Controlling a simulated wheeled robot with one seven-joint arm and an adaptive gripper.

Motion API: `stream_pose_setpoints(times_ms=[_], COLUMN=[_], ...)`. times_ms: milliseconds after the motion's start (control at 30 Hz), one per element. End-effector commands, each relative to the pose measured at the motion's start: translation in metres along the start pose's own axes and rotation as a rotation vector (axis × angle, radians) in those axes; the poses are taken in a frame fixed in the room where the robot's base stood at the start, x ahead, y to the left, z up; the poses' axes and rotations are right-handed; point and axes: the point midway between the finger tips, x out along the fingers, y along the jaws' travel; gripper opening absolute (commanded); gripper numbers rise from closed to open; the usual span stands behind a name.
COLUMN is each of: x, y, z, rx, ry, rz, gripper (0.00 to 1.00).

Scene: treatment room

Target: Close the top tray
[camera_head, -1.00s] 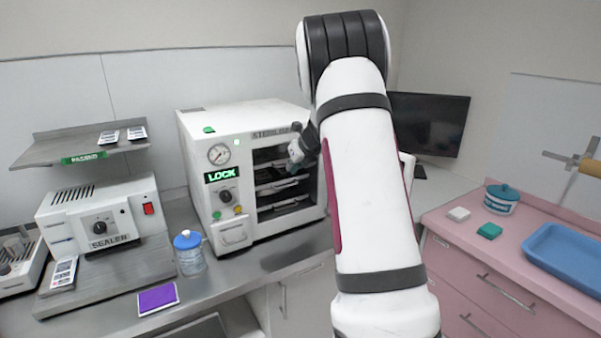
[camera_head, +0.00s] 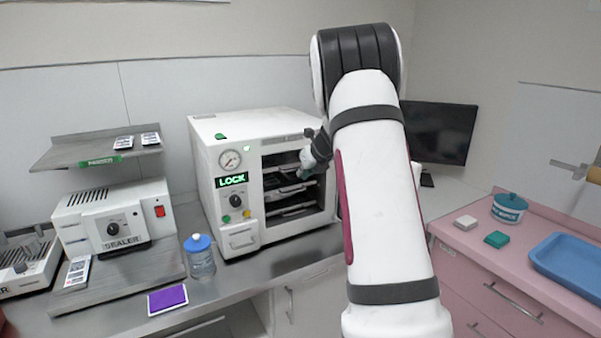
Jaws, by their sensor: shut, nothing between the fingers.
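The white sterilizer (camera_head: 238,214) stands on the counter with its chamber open at the front. Several metal trays sit one above another inside; the top tray (camera_head: 276,169) is partly hidden by my arm and gripper. I cannot tell how far the top tray sticks out. My gripper (camera_head: 303,174) is shut and empty, at the upper right of the chamber opening, close to the top tray. I cannot tell whether it touches the tray.
A blue-lidded jar (camera_head: 199,258) and a purple pad (camera_head: 167,299) are on the counter (camera_head: 225,285). The sealer (camera_head: 115,220) stands left. A pink cabinet (camera_head: 490,275) with a blue tray (camera_head: 572,262) is at the right. A monitor (camera_head: 440,132) stands behind my arm.

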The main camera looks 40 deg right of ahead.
Motion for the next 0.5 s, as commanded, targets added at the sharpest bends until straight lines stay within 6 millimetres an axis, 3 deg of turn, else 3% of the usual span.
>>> stream_pose_setpoints(times_ms=[300,500], x=[-0.065,-0.093], y=[-0.001,-0.001], z=[0.000,-0.001], rx=[-0.001,-0.001], ry=[-0.002,0.000], rz=[0.000,0.000], gripper=[0.00,0.00])
